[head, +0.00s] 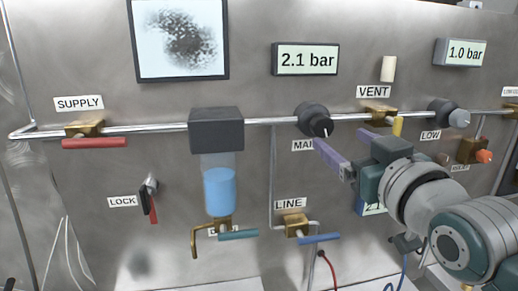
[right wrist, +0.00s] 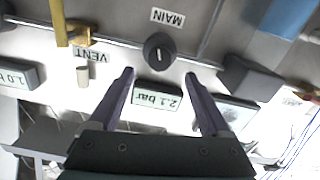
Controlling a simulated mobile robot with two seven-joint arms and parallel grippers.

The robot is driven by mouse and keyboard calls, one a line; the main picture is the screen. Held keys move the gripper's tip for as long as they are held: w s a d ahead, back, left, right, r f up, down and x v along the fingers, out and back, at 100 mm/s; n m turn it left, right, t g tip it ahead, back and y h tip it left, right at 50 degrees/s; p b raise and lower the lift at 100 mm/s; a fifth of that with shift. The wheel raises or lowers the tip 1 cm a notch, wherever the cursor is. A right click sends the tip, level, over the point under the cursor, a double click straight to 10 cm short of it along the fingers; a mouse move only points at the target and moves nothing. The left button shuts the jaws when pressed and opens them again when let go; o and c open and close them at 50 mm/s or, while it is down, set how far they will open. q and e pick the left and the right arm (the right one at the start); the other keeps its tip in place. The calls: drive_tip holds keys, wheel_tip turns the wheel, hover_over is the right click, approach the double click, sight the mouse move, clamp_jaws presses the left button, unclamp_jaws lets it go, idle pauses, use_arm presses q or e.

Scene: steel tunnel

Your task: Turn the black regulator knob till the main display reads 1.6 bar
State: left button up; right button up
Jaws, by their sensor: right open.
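The black regulator knob (head: 314,119) sits on the steel pipe above a partly covered label that starts "MA". In the right wrist view the knob (right wrist: 159,50) has a white mark on its face, and the MAIN label (right wrist: 168,18) shows whole. The main display (head: 305,59) above it reads 2.1 bar; it shows upside down in the right wrist view (right wrist: 157,95). My right gripper (head: 344,141) is open and empty, just to the lower right of the knob. In its own view the fingertips (right wrist: 160,76) are spread wider than the knob, apart from it. My left gripper is not in view.
A second dark knob (head: 444,112) labelled LOW is to the right, under a 1.0 bar display (head: 461,52). The brass VENT valve (head: 381,115) with its yellow handle is close to my right gripper. A filter with a blue bowl (head: 219,190) hangs left of the main knob.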

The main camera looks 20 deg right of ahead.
drive_tip(key=v, duration=0.3)
drive_tip(key=shift+s, duration=0.25)
drive_tip(key=shift+a, duration=0.1)
drive_tip(key=s+a+f+n+g+y, duration=0.2)
drive_tip(key=s+a+f+g+y, duration=0.2)
drive_tip(key=s+a+f+g, duration=0.6)
drive_tip(key=s+a+f+n+g, duration=0.1)
drive_tip(key=s+f+g, duration=0.35)
drive_tip(key=s, duration=0.75)
wheel_tip(320, 180, up, 21)
drive_tip(key=p, duration=2)
drive_tip(key=shift+w+p, duration=0.25)
drive_tip(key=shift+p, duration=0.1)
drive_tip(key=shift+f+t, duration=0.15)
drive_tip(key=shift+t, duration=0.1)
